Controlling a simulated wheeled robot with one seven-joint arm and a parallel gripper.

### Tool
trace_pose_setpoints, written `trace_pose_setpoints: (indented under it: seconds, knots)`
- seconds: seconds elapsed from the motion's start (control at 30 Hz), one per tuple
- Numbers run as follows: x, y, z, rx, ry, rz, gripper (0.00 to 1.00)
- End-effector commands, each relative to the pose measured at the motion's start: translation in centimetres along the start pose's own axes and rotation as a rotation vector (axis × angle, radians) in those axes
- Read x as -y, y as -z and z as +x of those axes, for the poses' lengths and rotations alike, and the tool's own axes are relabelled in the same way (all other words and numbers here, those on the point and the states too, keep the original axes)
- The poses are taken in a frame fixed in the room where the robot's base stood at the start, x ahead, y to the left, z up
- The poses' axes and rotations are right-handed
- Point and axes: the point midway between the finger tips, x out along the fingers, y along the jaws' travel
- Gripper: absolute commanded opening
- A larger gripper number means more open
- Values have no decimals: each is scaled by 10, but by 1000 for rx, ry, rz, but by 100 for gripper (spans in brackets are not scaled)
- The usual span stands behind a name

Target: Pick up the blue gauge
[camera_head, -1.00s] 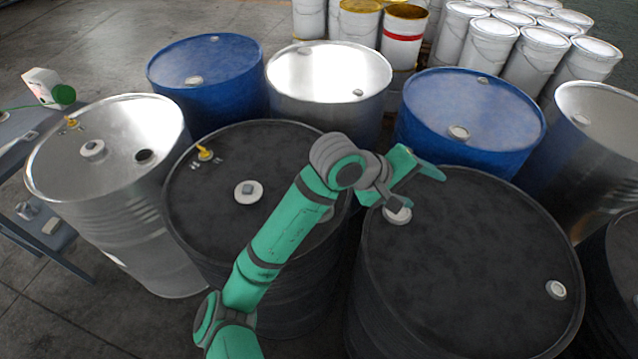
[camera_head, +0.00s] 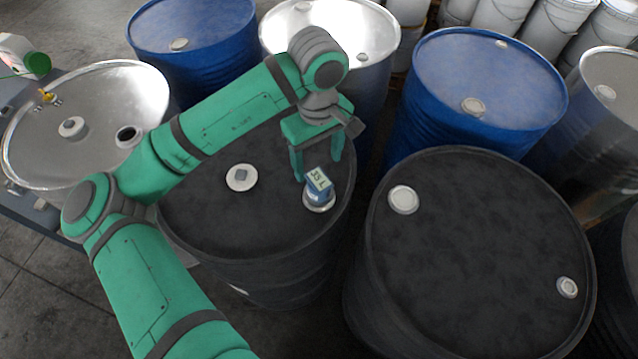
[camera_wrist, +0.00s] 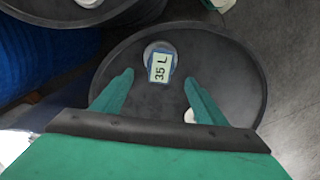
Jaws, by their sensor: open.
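The blue gauge (camera_head: 318,192) stands on a pale round bung on the lid of the middle black drum (camera_head: 215,225). Its pale display reads "35 L". In the wrist view the gauge (camera_wrist: 160,68) sits near the drum lid's far edge. My gripper (camera_head: 318,168) is open and points down, just above and behind the gauge in the head view. In the wrist view its fingers (camera_wrist: 159,78) lie on either side of the gauge's near end, with gaps on both sides. I cannot tell how far above the lid the fingertips are.
A second pale bung (camera_head: 242,177) is on the same lid. Another black drum (camera_head: 480,255) stands to the right, blue drums (camera_head: 490,85) and a steel drum (camera_head: 335,50) behind, and an open-holed steel drum (camera_head: 90,105) at left.

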Motion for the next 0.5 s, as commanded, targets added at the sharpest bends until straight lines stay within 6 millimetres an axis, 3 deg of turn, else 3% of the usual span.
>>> trace_pose_setpoints:
  seconds: [0.1,0.37,0.5]
  knots:
    - [0,0,17,1,0,1,66]
    - [0,-1,34,0,-2,2,66]
    - [1,-4,53,0,0,2,66]
